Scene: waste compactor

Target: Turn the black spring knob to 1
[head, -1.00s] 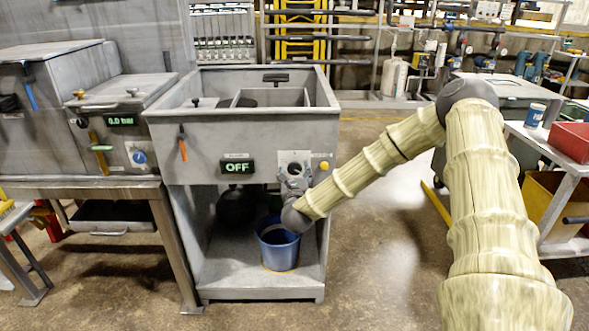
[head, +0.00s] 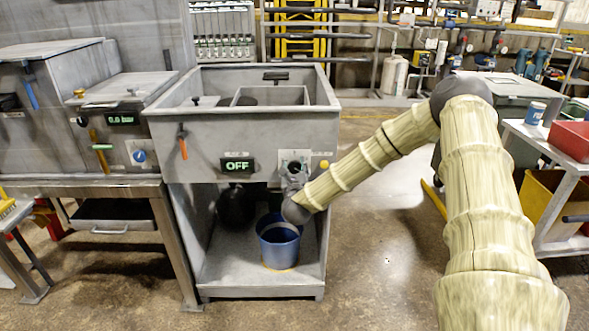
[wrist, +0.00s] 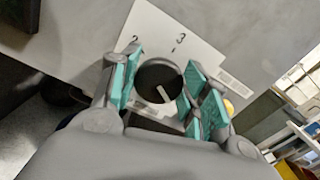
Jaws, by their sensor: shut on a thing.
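The black spring knob (wrist: 158,78) sits on a white label plate (wrist: 165,35) on the grey panel. Its pale pointer line aims down and slightly right in the wrist view, away from the visible marks 2 and 3. The mark 1 cannot be made out. My gripper (wrist: 158,84) has its teal-padded fingers on both sides of the knob and is shut on it. In the head view the knob (head: 294,167) shows small on the compactor front, with my gripper (head: 292,180) against it from below; contact is partly hidden there.
A display (head: 238,165) left of the knob reads OFF. A yellow button (head: 324,165) is close on its right. A blue bucket (head: 279,245) stands on the shelf below my wrist. An orange-handled lever (head: 183,145) hangs further left.

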